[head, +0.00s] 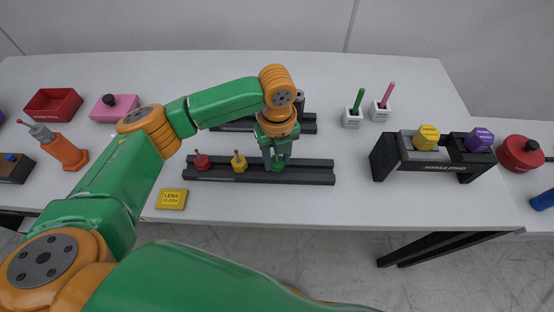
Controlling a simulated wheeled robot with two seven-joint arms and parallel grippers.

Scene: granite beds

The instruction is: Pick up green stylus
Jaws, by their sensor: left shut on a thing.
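The green stylus (278,167) stands at the dark rack (310,172) in the middle of the table, to the right of a yellow stylus (239,163) and a red stylus (202,161). My left gripper (277,161) points down over it and is shut on it. The fingers and wrist hide its upper part. I cannot tell whether its base still touches the rack. My right gripper is not in view.
White holders with a green stick (357,101) and a pink stick (388,95) stand behind right. A dark stand (383,158) bears yellow and purple hexagonal pieces. A yellow lens cloth packet (172,200) lies front left. Another dark rack (306,123) stands behind my gripper.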

